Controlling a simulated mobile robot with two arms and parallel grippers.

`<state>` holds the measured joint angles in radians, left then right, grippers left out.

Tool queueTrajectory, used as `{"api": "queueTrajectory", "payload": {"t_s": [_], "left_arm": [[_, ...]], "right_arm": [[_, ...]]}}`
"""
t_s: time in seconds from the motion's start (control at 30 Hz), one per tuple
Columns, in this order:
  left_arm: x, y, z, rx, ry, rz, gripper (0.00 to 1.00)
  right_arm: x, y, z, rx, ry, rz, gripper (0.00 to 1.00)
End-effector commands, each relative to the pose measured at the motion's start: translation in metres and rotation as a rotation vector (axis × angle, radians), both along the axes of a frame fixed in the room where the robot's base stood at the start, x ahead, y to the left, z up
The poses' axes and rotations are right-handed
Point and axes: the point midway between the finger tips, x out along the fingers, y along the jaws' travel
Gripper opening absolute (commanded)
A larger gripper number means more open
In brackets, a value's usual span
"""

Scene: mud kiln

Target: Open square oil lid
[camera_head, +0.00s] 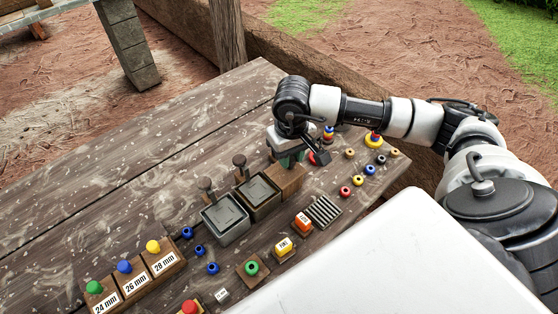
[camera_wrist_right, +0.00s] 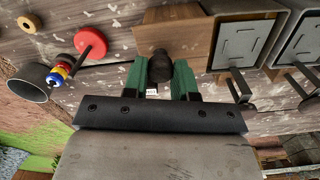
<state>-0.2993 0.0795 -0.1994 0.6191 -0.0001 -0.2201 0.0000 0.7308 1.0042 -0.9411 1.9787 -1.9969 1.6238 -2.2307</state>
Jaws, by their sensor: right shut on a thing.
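A square wooden box (camera_head: 289,181) with a plain flat wooden top stands at the end of a row of square containers; its wood (camera_wrist_right: 190,32) shows beyond my fingers in the right wrist view. My right gripper (camera_head: 289,158) is at this box. In the right wrist view its green fingers (camera_wrist_right: 161,72) are shut on a dark round knob (camera_wrist_right: 158,63), one finger on each side. The knob is hidden by the gripper in the head view. I cannot tell whether the wooden top is raised. My left gripper is not in view.
Two square metal-topped containers (camera_head: 226,220) (camera_head: 259,191) with knobbed levers stand beside the box. Colored rings (camera_head: 373,139), a ring stack (camera_head: 328,135) and small buttons lie to the right. Labeled blocks (camera_head: 135,284) sit front left. The table's back left is clear.

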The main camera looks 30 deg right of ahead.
Motion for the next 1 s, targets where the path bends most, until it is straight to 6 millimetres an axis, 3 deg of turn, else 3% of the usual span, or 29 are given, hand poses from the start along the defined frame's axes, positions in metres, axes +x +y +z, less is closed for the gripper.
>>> {"api": "queueTrajectory", "payload": {"t_s": [0.23,0.27,0.4,0.77,1.0], "left_arm": [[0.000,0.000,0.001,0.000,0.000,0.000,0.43],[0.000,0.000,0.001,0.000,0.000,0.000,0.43],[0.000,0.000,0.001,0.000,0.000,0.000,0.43],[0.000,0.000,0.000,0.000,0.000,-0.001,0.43],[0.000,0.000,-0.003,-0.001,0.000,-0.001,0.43]], "right_arm": [[0.000,0.000,0.001,0.000,0.000,0.001,0.00],[0.000,0.000,0.001,0.000,0.000,0.001,0.31],[0.000,0.001,0.001,0.000,0.000,0.001,0.52],[0.000,0.001,0.006,0.001,-0.001,0.001,0.52],[0.001,0.001,0.047,0.000,-0.006,0.002,0.52]]}}
